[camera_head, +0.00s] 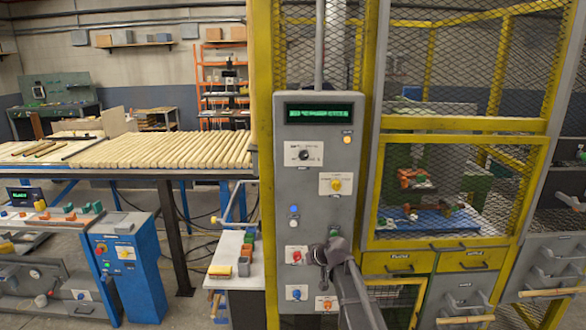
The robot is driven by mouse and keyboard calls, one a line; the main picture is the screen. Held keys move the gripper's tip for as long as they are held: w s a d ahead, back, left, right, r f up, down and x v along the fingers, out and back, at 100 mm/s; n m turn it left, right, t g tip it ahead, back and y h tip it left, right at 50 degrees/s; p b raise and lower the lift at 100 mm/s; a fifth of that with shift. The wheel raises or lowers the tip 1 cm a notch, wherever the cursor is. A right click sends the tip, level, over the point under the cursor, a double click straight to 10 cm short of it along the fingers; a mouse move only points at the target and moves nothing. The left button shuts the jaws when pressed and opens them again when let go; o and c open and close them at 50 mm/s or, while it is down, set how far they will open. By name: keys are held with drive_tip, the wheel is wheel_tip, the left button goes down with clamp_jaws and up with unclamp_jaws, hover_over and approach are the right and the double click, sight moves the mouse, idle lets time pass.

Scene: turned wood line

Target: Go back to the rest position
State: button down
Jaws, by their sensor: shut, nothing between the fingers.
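My gripper (330,252) is in the lower middle of the picture, in front of the grey control panel (350,110). My dark arm reaches up to it from the bottom edge. The gripper is shut and holds nothing. It is close to a green button (334,233) low on the panel; I cannot tell whether it touches it. The panel has a lit green display (319,113), an orange lamp (347,139), a black knob (303,155), and several coloured buttons. Part of the lower panel is hidden behind my gripper and arm.
A yellow mesh cage (460,125) with drawers (398,262) stands right of the panel. A table of wooden rods (165,150) is at left. A blue control box (130,265) and a small white table (232,252) with blocks stand lower left. Bare floor shows between them.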

drive_tip(key=s+d+f+m+g+h, duration=0.1)
drive_tip(key=s+d, duration=0.3)
drive_tip(key=s, duration=0.5)
drive_tip(key=s+d+f+m+g+h, duration=0.2)
drive_tip(key=s+d, duration=0.3)
drive_tip(key=s, duration=0.5)
drive_tip(key=s+d+f+m+g+h, duration=0.1)
drive_tip(key=s+d+f+g+h, duration=0.2)
drive_tip(key=s, duration=0.6)
drive_tip(key=shift+s+d+g, duration=0.3)
drive_tip(key=shift+d+g, duration=0.2)
drive_tip(key=shift+d, duration=0.25)
